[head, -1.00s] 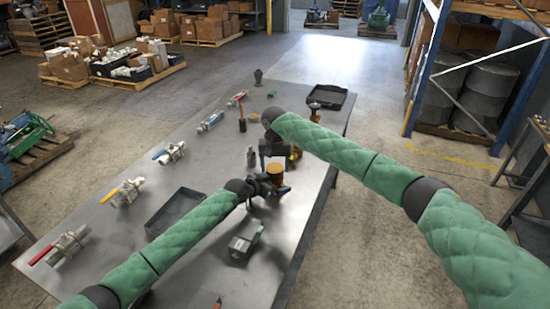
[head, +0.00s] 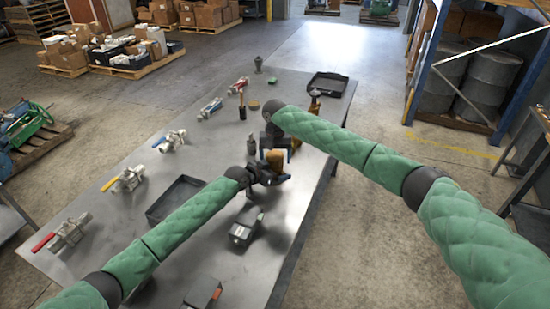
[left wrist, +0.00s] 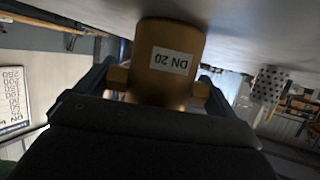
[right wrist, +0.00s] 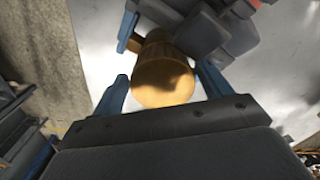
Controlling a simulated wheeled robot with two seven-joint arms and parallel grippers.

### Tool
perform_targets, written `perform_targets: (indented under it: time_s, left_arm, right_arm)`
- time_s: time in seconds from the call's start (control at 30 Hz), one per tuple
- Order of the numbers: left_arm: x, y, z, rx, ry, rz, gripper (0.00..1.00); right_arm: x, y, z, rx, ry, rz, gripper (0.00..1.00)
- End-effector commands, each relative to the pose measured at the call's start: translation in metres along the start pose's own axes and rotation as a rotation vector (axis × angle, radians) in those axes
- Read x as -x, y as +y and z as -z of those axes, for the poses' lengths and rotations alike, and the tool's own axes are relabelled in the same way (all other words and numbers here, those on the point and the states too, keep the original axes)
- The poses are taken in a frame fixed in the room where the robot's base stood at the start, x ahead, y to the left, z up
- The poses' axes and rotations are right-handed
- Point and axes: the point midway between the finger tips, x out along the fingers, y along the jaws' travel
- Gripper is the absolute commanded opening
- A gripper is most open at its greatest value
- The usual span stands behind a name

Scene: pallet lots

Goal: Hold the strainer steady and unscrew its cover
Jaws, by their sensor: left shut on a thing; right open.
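The strainer (head: 275,156) is a brass-coloured body held above the steel table in the head view, partly hidden by my grippers. In the left wrist view its body (left wrist: 168,58) carries a "DN 20" label and sits between the blue fingers. My left gripper (head: 273,177) is shut on it from the near side. My right gripper (head: 275,141) is open at its far side. In the right wrist view the round brass cover (right wrist: 163,80) lies between the blue fingers, with a gap visible on both sides.
A black tray (head: 153,217) and a dark grey box (head: 244,232) lie near my left arm. Valves with red (head: 66,234), yellow (head: 124,178) and blue (head: 171,140) handles line the left side. Another black tray (head: 346,93) is at the far end.

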Motion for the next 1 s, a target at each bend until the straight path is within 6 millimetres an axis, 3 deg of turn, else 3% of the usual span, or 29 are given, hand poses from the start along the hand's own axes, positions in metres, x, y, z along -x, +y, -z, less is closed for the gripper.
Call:
perform_targets:
  time_s: [0.23,0.6,0.7,1.0]
  left_arm:
    - [-0.001,0.002,0.0,0.0,0.0,-0.002,0.31]
    - [-0.001,0.002,-0.001,0.0,-0.001,-0.002,0.31]
    - [-0.001,0.002,0.0,0.0,-0.001,-0.002,0.31]
    - [-0.001,0.001,-0.001,0.0,-0.001,-0.001,0.31]
  right_arm:
    - [0.005,-0.003,-0.001,0.004,0.0,0.004,0.81]
    - [0.043,-0.003,-0.001,0.004,0.0,0.004,0.81]
    - [0.047,-0.002,-0.001,0.004,0.0,0.003,0.67]
    - [0.074,-0.002,0.0,0.005,0.004,0.001,0.67]
